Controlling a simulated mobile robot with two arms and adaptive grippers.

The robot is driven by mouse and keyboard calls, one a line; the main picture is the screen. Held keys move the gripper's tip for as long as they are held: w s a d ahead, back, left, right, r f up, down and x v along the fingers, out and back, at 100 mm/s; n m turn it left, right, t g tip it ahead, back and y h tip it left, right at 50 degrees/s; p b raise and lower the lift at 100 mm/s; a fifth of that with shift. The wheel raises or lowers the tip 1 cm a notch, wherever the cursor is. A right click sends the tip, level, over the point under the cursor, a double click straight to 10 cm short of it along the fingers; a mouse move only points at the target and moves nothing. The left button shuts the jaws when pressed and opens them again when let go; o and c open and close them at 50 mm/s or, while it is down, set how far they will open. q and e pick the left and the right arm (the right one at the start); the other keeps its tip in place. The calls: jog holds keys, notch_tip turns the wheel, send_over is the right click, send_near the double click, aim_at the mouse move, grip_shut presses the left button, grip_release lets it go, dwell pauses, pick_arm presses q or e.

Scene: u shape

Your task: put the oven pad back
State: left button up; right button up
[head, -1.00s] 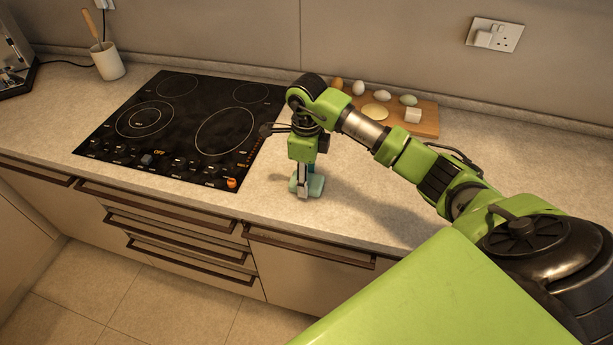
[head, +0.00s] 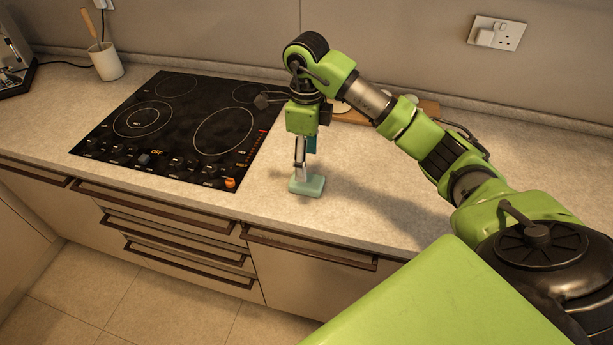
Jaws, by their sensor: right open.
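The oven pad appears to be the small pale green block (head: 308,186) lying on the counter to the right of the hob, near the counter's front edge. My right gripper (head: 301,168) points down just above the pad, open, with its fingers close over the pad's far left part. Whether a fingertip touches the pad I cannot tell. My left gripper is not in view.
The black hob (head: 180,125) with several rings lies to the left. A board (head: 428,108) stands at the back, mostly hidden behind my right arm. A white utensil pot (head: 106,62) is at the far left. The counter (head: 370,200) around the pad is clear.

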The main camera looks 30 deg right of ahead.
notch_tip(320, 180, up, 5)
jog(key=shift+s+f, duration=0.1)
dwell(0.7)
